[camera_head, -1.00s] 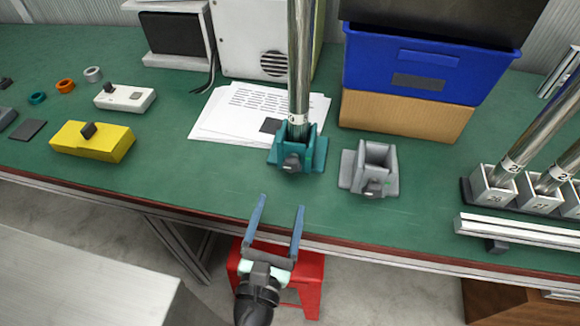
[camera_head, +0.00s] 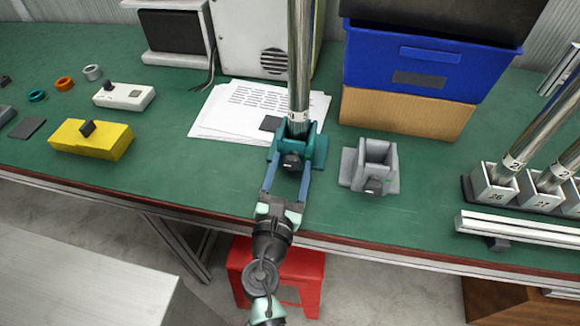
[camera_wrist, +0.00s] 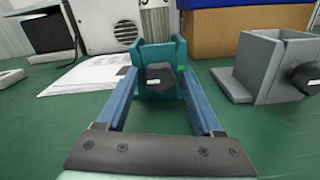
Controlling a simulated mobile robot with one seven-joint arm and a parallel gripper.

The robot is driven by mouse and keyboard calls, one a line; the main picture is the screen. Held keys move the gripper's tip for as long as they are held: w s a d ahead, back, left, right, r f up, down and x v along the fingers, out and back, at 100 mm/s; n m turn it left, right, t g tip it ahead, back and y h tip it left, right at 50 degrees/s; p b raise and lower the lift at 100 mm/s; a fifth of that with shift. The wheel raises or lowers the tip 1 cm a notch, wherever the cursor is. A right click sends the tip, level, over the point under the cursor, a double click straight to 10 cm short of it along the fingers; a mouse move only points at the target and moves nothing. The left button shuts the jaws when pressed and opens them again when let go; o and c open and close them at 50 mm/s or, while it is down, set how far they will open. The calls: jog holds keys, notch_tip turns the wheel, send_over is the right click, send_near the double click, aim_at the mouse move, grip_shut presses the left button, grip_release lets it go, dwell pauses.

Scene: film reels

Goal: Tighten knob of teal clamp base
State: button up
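The teal clamp base (camera_head: 319,147) stands on the green table with a shiny metal post (camera_head: 300,60) upright in it. Its dark knob (camera_head: 293,162) faces my side and also shows in the wrist view (camera_wrist: 160,77), with a pale mark across it. My gripper (camera_head: 287,172) is open, its two blue fingers reaching toward the clamp base. In the wrist view my gripper (camera_wrist: 157,92) has one finger on each side of the knob, with gaps between fingers and knob. I cannot tell whether the fingertips touch the base.
A grey clamp base (camera_head: 390,180) stands empty to the right. Papers (camera_head: 235,115) lie behind the teal base. A yellow box (camera_head: 92,140) is at left, a blue bin (camera_head: 430,65) on a cardboard box at back. A red stool (camera_head: 310,268) is below the table edge.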

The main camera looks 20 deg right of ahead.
grip_shut()
